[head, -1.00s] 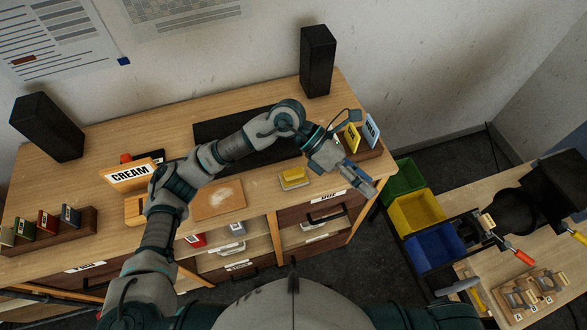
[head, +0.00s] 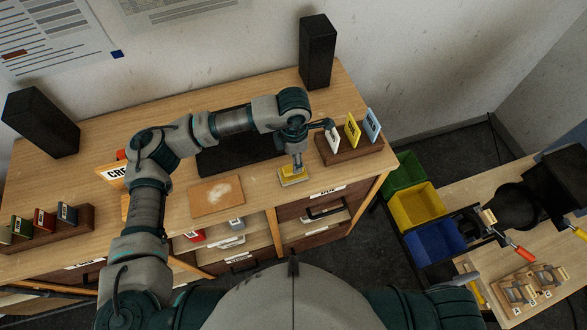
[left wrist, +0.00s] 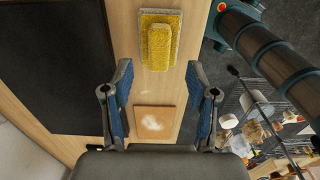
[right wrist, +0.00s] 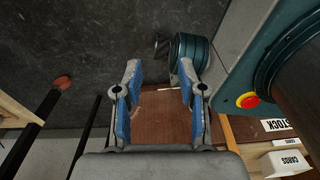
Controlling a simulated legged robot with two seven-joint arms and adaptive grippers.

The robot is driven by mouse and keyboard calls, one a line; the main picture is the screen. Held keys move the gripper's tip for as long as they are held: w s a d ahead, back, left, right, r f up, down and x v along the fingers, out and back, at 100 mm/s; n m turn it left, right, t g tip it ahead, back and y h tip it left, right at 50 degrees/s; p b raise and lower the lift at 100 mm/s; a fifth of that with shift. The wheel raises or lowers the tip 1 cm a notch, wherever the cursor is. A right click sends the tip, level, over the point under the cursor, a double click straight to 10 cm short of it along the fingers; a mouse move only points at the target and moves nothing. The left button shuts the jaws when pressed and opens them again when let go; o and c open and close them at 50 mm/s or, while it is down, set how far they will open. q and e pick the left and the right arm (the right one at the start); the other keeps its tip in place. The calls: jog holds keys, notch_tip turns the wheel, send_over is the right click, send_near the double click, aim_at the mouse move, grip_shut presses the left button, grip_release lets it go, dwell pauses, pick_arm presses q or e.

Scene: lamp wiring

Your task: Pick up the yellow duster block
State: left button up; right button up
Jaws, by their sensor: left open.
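The yellow duster block (head: 293,171) lies on the wooden desk near its front edge, just right of a tan board with a pale smudge (head: 217,196). In the left wrist view the duster block (left wrist: 158,42) has a yellow grip on a wider yellow base with a grey rim. My left gripper (head: 297,163) points down above it and hides part of it. In the left wrist view the left gripper (left wrist: 158,80) is open and empty, with the block just beyond its fingertips. My right gripper (right wrist: 160,80) is open and empty, low by wooden furniture.
A wooden rack with white, yellow and blue cards (head: 352,143) stands close right of the left gripper. A black mat (head: 230,155) lies behind it. Black speakers (head: 317,52) stand at the back. Coloured bins (head: 417,207) are right of the desk.

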pick_arm(q)
jog(key=shift+d+f, duration=0.15)
jog(key=shift+f, duration=0.45)
jog(key=f, duration=0.1)
jog(key=f+p, duration=0.1)
jog(key=f, duration=0.1)
jog(key=f+p, duration=0.1)
jog(key=shift+w+a+f, duration=0.1)
jog(key=shift+a+f, duration=0.2)
jog(key=shift+a, duration=0.05)
jog(key=shift+f, duration=0.15)
jog(key=c, duration=0.3)
jog(key=shift+d, duration=0.2)
grip_shut()
jog(key=shift+d, duration=0.1)
pick_arm(e)
jog(key=shift+w+d+r, duration=0.1)
jog(key=shift+d+r, duration=0.05)
jog(key=shift+r, duration=0.35)
jog(key=shift+w+d+r, duration=0.1)
jog(key=shift+d+r, duration=0.05)
jog(key=shift+r, duration=0.35)
